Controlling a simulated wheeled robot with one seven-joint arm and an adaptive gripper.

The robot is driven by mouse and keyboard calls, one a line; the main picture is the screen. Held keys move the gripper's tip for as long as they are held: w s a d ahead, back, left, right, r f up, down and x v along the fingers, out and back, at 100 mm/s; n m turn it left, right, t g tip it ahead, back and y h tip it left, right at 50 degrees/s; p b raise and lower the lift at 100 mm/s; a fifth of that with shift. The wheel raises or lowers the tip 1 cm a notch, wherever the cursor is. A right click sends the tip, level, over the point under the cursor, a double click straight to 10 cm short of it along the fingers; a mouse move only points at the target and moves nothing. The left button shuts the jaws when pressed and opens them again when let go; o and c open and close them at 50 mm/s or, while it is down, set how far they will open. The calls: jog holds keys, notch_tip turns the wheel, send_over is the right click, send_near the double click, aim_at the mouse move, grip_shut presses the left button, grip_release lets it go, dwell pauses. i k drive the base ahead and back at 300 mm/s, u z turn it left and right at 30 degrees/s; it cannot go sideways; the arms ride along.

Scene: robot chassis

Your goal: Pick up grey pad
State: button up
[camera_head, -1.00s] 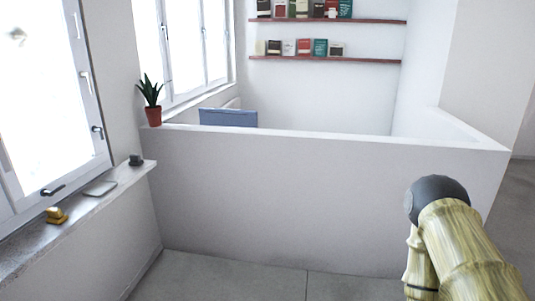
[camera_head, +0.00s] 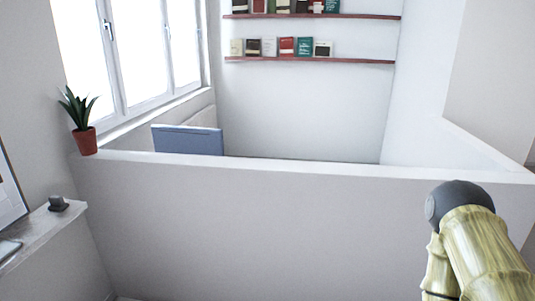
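A flat grey pad (camera_head: 8,250) lies on the window sill at the far left edge of the head view. It is partly cut off by the frame edge. A small dark grey object (camera_head: 57,204) stands on the same sill, near its end. Part of my arm shows at the lower right, far from the pad. My gripper is out of view.
The narrow sill (camera_head: 72,212) runs along the left wall and ends near a white half wall (camera_head: 300,225) that crosses ahead. A red-potted plant (camera_head: 84,137) stands on the half wall's left end. Behind it are a blue panel (camera_head: 188,141) and book shelves (camera_head: 310,60).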

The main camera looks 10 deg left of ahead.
aim_at(58, 203)
jog(key=u, duration=0.15)
jog(key=i, duration=1.6)
jog(key=u, duration=1.15)
jog(key=i, duration=0.9)
jog(key=u, duration=1.45)
jog(key=i, duration=0.6)
jog(key=u, duration=0.35)
